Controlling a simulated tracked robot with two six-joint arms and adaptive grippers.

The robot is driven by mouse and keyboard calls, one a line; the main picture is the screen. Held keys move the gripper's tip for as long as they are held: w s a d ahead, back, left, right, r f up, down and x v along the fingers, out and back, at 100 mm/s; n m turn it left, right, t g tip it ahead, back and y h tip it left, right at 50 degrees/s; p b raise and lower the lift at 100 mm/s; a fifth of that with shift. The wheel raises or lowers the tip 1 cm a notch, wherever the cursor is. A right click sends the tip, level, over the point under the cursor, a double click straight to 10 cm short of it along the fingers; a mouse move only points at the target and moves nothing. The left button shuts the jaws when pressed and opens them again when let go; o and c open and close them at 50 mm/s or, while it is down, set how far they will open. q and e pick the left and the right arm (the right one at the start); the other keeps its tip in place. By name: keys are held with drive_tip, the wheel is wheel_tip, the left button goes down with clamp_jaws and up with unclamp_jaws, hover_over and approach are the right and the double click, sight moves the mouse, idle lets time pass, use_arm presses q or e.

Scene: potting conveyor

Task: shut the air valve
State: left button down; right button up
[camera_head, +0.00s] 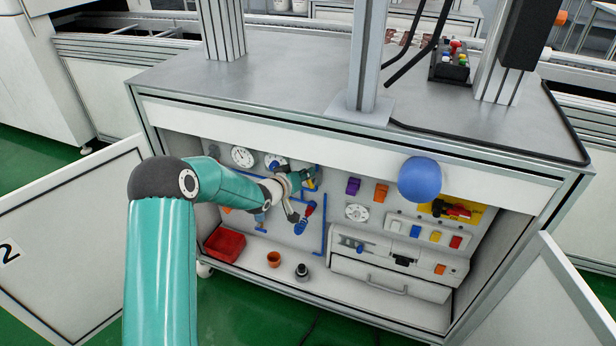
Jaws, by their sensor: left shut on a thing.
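My left gripper (293,214) reaches into the open cabinet under the bench, at its back panel. My wrist and forearm cover part of the fitting and panel, so the exact grasp and the handle's angle are hard to tell. My right gripper is not in view.
Gauges (242,156) sit on the panel. A red bin (224,244), an orange pot (273,259) and a dark knob-like item (302,271) stand on the cabinet floor. A drawer (388,278) lies right. Open doors (70,245) flank the cabinet.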

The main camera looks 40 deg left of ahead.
use_arm(q)
drive_tip(key=shift+s+a+f+n+t+h, duration=0.1)
drive_tip(key=shift+a+f+n+t+h, duration=0.5)
drive_tip(key=shift+n, duration=1.05)
drive_tip(key=shift+s+a+f+n+t+h, duration=0.15)
drive_tip(key=shift+a+f+n+t+h, duration=0.4)
drive_tip(key=shift+n, duration=1.15)
drive_tip(key=shift+s+a+f+n+t+h, duration=0.1)
drive_tip(key=shift+a+f+n+t+h, duration=0.2)
drive_tip(key=shift+f+n+t+h, duration=0.95)
drive_tip(key=shift+r+n+g+y, duration=0.25)
drive_tip(key=shift+n+g+y, duration=0.25)
drive_tip(key=shift+n+y, duration=0.15)
drive_tip(key=c, duration=1.1)
unclamp_jaws()
drive_tip(key=shift+f, duration=0.1)
drive_tip(key=shift+c, duration=0.2)
drive_tip(key=shift+d, duration=0.1)
drive_tip(key=s+a, duration=0.2)
drive_tip(key=s, duration=0.9)
drive_tip(key=shift+s, duration=0.4)
